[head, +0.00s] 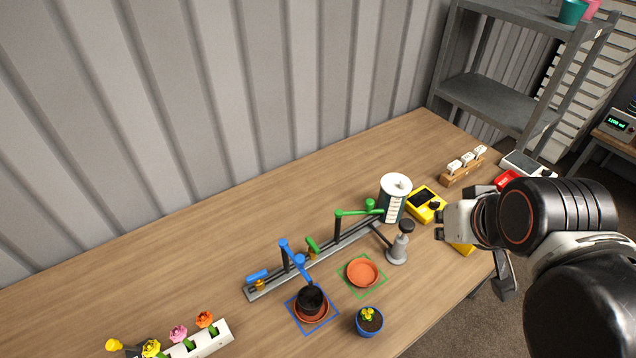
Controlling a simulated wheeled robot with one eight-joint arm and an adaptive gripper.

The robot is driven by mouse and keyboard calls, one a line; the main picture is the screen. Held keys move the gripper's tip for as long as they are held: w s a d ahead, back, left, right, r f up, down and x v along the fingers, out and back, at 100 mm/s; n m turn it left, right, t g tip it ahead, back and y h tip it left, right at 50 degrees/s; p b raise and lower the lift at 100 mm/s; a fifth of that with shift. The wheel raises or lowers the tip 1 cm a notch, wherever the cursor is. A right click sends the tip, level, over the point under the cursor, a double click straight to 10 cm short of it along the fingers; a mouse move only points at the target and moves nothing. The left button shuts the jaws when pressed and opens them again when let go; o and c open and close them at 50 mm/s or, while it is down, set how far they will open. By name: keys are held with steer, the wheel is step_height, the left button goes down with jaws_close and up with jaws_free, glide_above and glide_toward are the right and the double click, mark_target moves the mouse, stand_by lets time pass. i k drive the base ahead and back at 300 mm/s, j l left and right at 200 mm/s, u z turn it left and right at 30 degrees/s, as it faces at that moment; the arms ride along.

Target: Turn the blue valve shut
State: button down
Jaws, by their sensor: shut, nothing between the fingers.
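The blue valve handle (257,274) sits on a brass body at the left end of a grey rail (335,248) on the table. The handle seems to lie roughly along the rail. A blue spout (297,262) rises beside it and reaches over a dark pot (310,298). My gripper (439,229) is at the right of the table, near the yellow device, well to the right of the blue valve. It looks shut and empty. Its fingertips are small in this view. Whether water runs from the spout is too small to tell.
A green valve handle (313,244) and green spout (358,212) share the rail. An orange saucer (363,273), blue pot (369,321), grey stand (398,247), white cylinder (394,197) and yellow device (424,203) stand nearby. Flowers in a white holder (208,341) are front left. The back left is clear.

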mark_target(256, 276)
steer(key=u, duration=1.4)
steer(key=l+z, duration=0.3)
steer(key=i+l+z, duration=0.15)
steer(key=z, duration=0.2)
